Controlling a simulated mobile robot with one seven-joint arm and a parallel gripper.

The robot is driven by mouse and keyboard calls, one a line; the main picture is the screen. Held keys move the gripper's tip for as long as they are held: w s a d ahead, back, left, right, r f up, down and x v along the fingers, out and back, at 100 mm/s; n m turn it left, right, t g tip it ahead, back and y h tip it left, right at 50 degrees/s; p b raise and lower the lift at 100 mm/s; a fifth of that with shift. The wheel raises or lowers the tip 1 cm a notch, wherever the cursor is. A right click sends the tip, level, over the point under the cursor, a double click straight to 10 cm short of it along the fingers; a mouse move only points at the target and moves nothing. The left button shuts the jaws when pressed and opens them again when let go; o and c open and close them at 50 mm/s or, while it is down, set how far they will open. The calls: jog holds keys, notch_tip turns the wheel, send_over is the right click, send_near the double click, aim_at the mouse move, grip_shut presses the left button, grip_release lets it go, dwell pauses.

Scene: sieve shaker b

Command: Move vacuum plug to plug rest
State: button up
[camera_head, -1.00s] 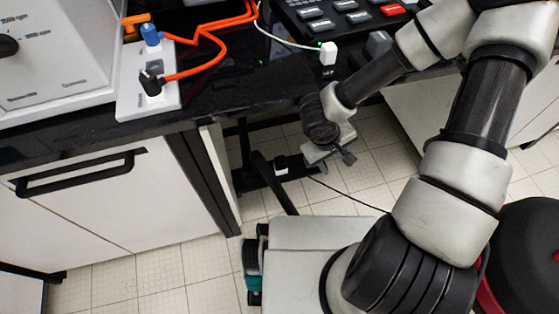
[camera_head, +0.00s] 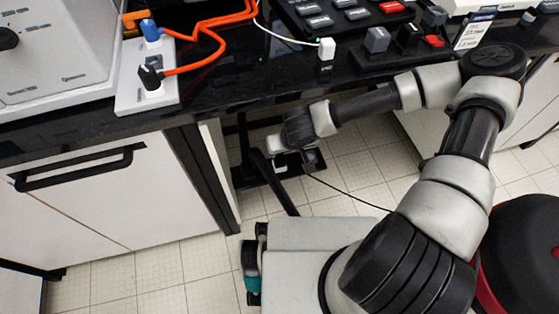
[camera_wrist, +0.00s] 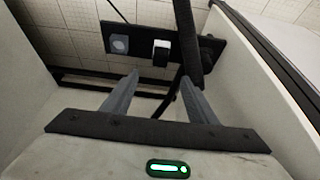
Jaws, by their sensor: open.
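A black strip (camera_head: 308,163) lies low under the bench, and it also shows in the wrist view (camera_wrist: 140,40). A small white-and-black block (camera_wrist: 162,48), which looks like the vacuum plug, sits on the strip. A grey square with a round socket face (camera_wrist: 118,44) is to its left, perhaps the plug rest; I cannot be sure. My gripper (camera_wrist: 160,80) is open and empty. Its fingers point toward the strip, with the block ahead between them and apart from them. In the head view my gripper (camera_head: 290,157) is under the bench edge, partly hiding the strip.
A black upright bar (camera_wrist: 187,45) stands close to the strip's right part. Pale cabinet panels (camera_wrist: 268,70) flank the space. The black bench top (camera_head: 225,95) lies above, with a socket panel (camera_head: 132,95) and orange cables. A thin black cable (camera_head: 350,195) runs right across the floor.

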jog(key=b, duration=0.2)
send_near(280, 158)
jog(key=x, duration=0.4)
jog(key=shift+f, duration=0.4)
jog(key=shift+w+f, duration=0.15)
jog(key=shift+f, duration=0.2)
jog(key=shift+b+x, duration=0.95)
jog(key=shift+x, duration=1.7)
jog(key=shift+w+a+r, duration=0.1)
jog(key=shift+a+r, duration=0.05)
jog(key=c, duration=1.1)
